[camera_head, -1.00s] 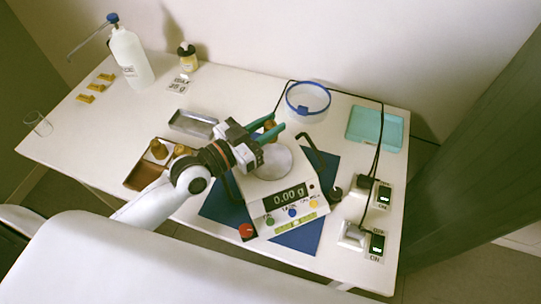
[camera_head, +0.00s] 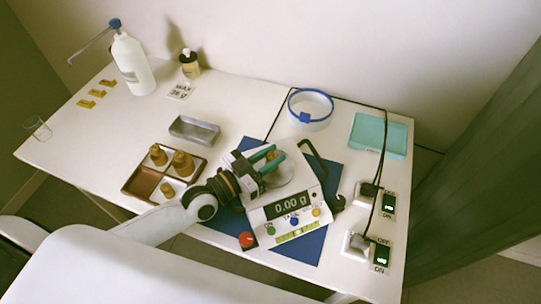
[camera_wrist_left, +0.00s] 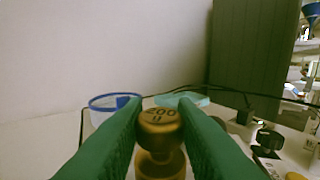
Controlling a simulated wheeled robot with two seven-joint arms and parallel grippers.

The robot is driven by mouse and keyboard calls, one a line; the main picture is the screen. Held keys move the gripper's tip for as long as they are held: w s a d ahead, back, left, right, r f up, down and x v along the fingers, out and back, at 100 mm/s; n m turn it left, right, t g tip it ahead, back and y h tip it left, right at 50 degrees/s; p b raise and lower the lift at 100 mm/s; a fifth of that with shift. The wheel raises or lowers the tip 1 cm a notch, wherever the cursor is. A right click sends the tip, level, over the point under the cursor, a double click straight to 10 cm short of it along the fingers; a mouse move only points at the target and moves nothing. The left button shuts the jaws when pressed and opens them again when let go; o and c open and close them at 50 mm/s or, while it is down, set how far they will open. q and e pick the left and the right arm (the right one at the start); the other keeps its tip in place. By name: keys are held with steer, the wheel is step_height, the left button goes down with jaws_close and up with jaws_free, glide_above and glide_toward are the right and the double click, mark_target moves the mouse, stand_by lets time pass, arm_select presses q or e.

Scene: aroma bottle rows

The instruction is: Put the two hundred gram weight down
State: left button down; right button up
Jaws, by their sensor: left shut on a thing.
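My left gripper (camera_head: 274,160) is shut on the brass two hundred gram weight (camera_head: 270,176). In the left wrist view the weight (camera_wrist_left: 160,125) stands upright between the green fingers (camera_wrist_left: 162,118), and its top is marked 200. In the head view the gripper is over the round pan (camera_head: 288,175) of the white balance (camera_head: 262,210). The balance display (camera_head: 288,204) reads 0.00 g. I cannot tell how large the gap between weight and pan is. My right gripper is not in view.
A brown weight tray (camera_head: 137,186) with several brass weights is left of the balance. A metal tray (camera_head: 194,130), a blue-rimmed bowl (camera_head: 310,107) and a teal tray (camera_head: 378,135) stand behind. Cables and switches (camera_head: 380,250) are at right. A blue mat (camera_head: 300,247) lies under the balance.

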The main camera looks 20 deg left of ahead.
arm_select(q)
steer(key=c, duration=1.2)
jaws_free()
steer(key=shift+o, duration=0.2)
steer(key=shift+r, duration=0.2)
steer(key=shift+b+v, duration=0.3)
steer(key=shift+v, duration=5.7)
steer(key=shift+f, duration=0.1)
